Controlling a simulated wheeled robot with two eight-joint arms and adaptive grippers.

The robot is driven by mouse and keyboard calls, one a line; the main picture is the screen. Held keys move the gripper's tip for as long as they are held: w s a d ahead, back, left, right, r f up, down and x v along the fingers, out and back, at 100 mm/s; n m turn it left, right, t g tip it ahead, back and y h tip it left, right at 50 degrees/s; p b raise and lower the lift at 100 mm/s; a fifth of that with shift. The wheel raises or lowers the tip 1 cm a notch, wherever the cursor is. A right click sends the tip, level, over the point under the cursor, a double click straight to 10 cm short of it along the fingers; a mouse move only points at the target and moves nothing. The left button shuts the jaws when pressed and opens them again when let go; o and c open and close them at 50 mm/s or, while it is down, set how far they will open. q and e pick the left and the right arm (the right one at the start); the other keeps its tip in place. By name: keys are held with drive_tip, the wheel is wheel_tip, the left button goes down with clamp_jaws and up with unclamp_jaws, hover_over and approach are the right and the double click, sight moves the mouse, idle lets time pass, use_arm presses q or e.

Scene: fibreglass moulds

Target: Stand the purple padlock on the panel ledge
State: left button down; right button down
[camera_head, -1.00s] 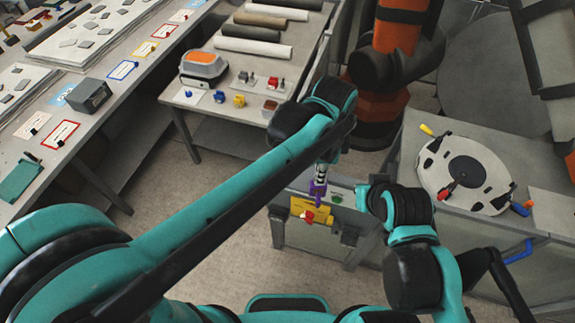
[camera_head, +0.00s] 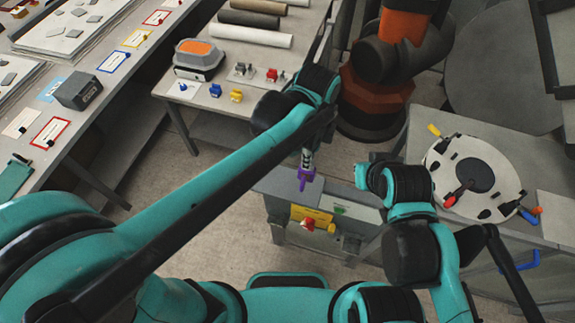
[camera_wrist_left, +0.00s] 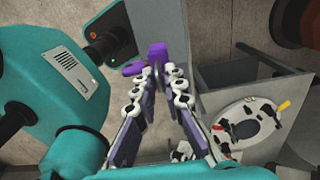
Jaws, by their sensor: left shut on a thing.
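A purple padlock (camera_head: 304,180) hangs from my left gripper (camera_head: 307,160), just above the grey panel's top ledge (camera_head: 283,187) in the head view. The padlock (camera_wrist_left: 157,55) shows beyond the converging fingertips of the left gripper (camera_wrist_left: 163,73) in the left wrist view. That gripper is shut on it. Whether the padlock touches the ledge cannot be told. The panel front carries a yellow part (camera_head: 318,215) with a red piece (camera_head: 308,225), and a green piece. My right arm is folded beside the panel; its gripper is not seen.
A bench with a grey case (camera_head: 198,62), blue and yellow padlocks and rolls stands behind left. A round white mould (camera_head: 500,178) with red, yellow and blue handles lies on the right-hand table. A dark and orange robot arm (camera_head: 400,25) stands behind the panel.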

use_arm(q)
drive_tip(key=w+a+f, duration=0.2)
drive_tip(key=a+f, duration=0.3)
drive_tip(key=f, duration=0.2)
drive_tip(key=shift+w+f, duration=0.2)
drive_tip(key=shift+f, duration=0.05)
use_arm(e)
drive_tip(key=shift+w+r, duration=0.25)
use_arm(q)
drive_tip(key=shift+s, duration=0.1)
use_arm(e)
drive_tip(key=shift+s+f, duration=0.1)
use_arm(q)
drive_tip(key=c, duration=2)
unclamp_jaws()
drive_tip(key=shift+f, duration=0.15)
drive_tip(key=o, duration=0.4)
